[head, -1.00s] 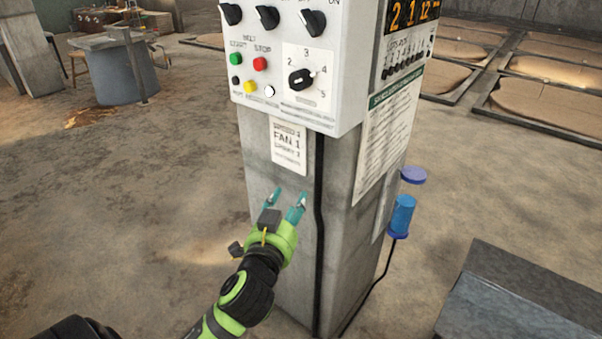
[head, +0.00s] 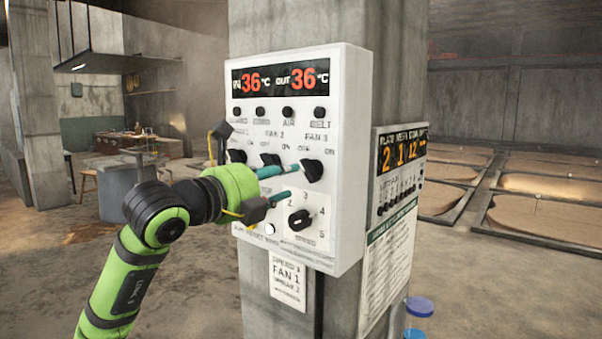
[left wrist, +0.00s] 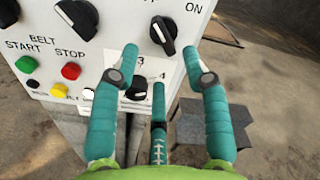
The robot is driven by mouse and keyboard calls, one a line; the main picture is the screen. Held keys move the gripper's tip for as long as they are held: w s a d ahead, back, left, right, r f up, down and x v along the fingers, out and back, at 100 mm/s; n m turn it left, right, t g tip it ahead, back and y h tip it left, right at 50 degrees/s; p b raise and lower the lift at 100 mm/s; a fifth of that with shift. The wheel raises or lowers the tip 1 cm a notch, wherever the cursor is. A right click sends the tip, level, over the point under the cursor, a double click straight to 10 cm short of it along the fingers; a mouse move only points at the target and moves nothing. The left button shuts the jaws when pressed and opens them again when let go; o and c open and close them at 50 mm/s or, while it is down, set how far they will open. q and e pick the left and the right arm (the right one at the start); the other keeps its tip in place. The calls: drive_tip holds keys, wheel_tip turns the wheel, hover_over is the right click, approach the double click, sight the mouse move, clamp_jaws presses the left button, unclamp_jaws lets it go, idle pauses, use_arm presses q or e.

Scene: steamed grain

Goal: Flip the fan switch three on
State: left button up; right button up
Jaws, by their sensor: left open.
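The fan 3 switch (head: 312,170) is a black rotary knob at the right of the row on the white control box (head: 345,100). Its handle slants from upper left to lower right; it also shows in the left wrist view (left wrist: 163,35). My left gripper (head: 284,181) is open in front of the box, its teal fingertips close to this knob, the upper one beside it. In the left wrist view the spread fingers (left wrist: 160,62) point at the box, with the knob beyond and between the tips. Contact cannot be told. My right gripper is out of view.
The fan 2 knob (head: 270,160) is just left, partly near my fingers. The speed dial (head: 300,220) lies below. A second panel (head: 402,165) stands on the pillar's right side. Start and stop buttons (left wrist: 71,71) are at lower left.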

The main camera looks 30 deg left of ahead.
sight(304, 173)
use_arm(q)
drive_tip(key=w+p, duration=0.1)
drive_tip(key=w, duration=0.1)
drive_tip(key=w+p, duration=0.1)
drive_tip(key=w, duration=0.1)
drive_tip(key=w+p, duration=0.2)
drive_tip(key=shift+w+d+r, duration=0.1)
drive_tip(key=shift+d, duration=0.2)
drive_tip(key=shift+w, duration=0.35)
drive_tip(key=shift+f, duration=0.2)
clamp_jaws()
